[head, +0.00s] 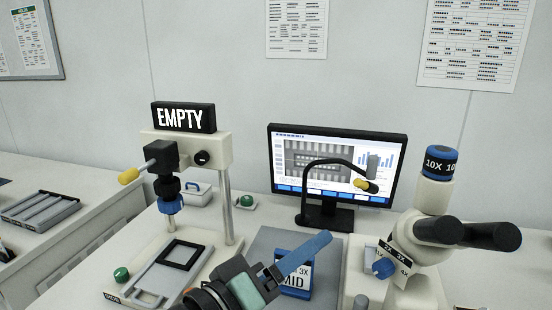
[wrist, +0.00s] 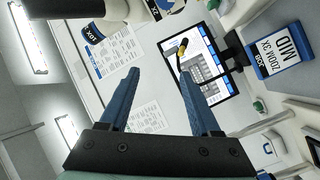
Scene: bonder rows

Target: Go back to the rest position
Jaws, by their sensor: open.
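My gripper (head: 302,256) reaches up from the bottom of the head view, its blue fingers pointing up and to the right. In the wrist view the two blue fingers of my gripper (wrist: 158,76) stand apart with nothing between them. In the head view the fingers overlap a blue block marked MID and 3X (head: 294,285), which is partly hidden behind them. The same block shows at the right of the wrist view (wrist: 281,56), clear of the fingers. I cannot tell the distance between the fingers and the block.
A bonder stand with an EMPTY sign (head: 183,117) stands left, a microscope (head: 436,195) right. A monitor (head: 338,150) with a bent black lamp (head: 333,162) before it is behind. A grey mat (head: 272,242) lies between. A slotted tray (head: 40,210) is far left. Space above my gripper looks open.

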